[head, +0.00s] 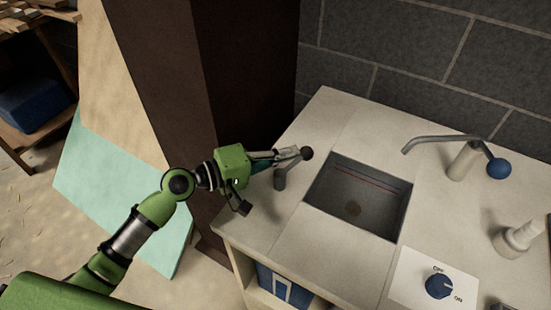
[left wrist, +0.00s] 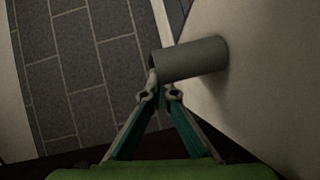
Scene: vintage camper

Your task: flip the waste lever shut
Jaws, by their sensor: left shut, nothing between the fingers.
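The waste lever stands on the left part of the white counter, left of the sink basin. I see its short grey post (head: 280,179) and a dark round knob (head: 307,153) just up and right of it. My left gripper (head: 292,154) is over the post, its shut fingertips close to the knob and partly covering what lies between. In the left wrist view, the closed, empty fingertips (left wrist: 160,94) are at the free end of the grey post (left wrist: 192,59); I cannot tell if they touch. My right gripper is out of view.
The sink basin (head: 357,196) is open on the right, with a blue-knobbed tap (head: 463,160) behind. A blue OFF/ON dial (head: 438,286) and a pale fitting (head: 518,237) are front right. A dark brown column (head: 245,70) stands close behind my left arm.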

